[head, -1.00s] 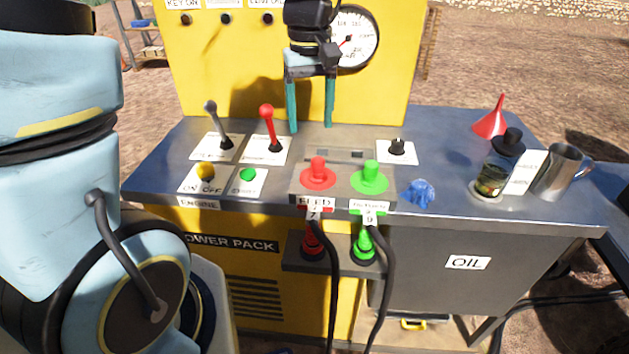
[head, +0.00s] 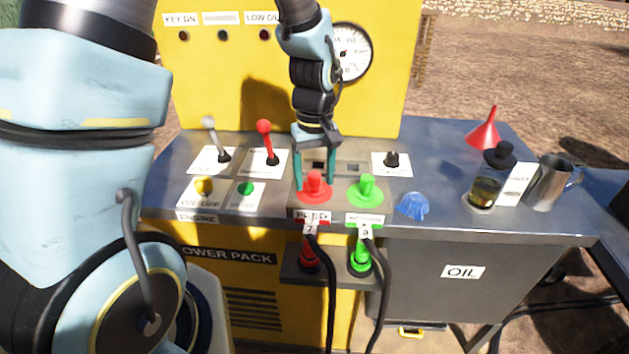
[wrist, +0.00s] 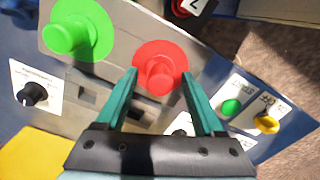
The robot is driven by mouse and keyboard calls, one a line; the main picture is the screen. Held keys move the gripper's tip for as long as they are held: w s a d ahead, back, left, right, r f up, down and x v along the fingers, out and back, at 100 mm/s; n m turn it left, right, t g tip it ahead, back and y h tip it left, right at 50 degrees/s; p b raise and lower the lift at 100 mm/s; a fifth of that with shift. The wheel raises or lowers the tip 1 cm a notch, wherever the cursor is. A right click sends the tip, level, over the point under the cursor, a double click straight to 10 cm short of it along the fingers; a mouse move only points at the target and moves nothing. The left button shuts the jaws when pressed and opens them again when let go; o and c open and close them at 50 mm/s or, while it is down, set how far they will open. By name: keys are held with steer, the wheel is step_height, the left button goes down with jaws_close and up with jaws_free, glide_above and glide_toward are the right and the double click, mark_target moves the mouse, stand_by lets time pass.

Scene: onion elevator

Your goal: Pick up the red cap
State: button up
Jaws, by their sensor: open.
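The red cap (head: 315,187) is a round red disc with a raised knob, seated on the grey panel near the bench's front edge. It also shows in the wrist view (wrist: 160,70). My gripper (head: 316,186) is open, with its two teal fingers reaching down around the red cap's position. In the wrist view my gripper (wrist: 160,85) has one fingertip on each side of the red knob, with gaps visible. I cannot tell whether the fingertips are level with the knob. Nothing is between the fingers except the cap.
A matching green cap (head: 367,189) sits just right of the red one. A red lever (head: 264,135) and a grey lever (head: 210,135) stand to the left. A blue crumpled cloth (head: 412,206), a glass jar (head: 486,185), a red funnel (head: 484,131) and a metal mug (head: 550,182) are on the right.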

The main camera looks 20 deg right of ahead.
steer(key=shift+f, duration=0.25)
jaws_close()
stand_by(0.4)
